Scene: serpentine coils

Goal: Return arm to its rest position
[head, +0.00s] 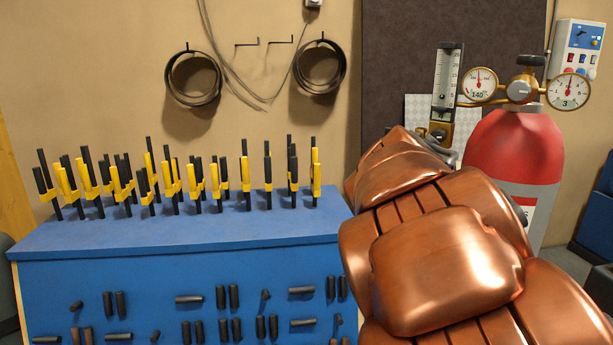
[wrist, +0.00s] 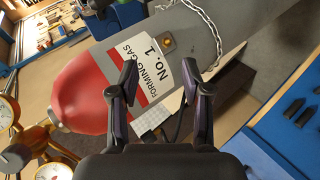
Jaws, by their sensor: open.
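My gripper shows in the wrist view (wrist: 165,85), with its two dark fingers spread apart and nothing between them. Past the fingers is a grey gas cylinder (wrist: 195,50) with a red top and a label reading "FORMING GAS No. 1". In the head view my copper-coloured arm fills the lower right and reaches toward the wall. Most of the gripper is hidden behind the arm there. The red-topped cylinder (head: 515,150) stands just right of the arm in that view.
A blue bench (head: 180,235) with several yellow-and-black clamps (head: 215,180) stands at left. Two dark coils (head: 193,100) hang on the wall. A chain (wrist: 213,30) crosses the cylinder.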

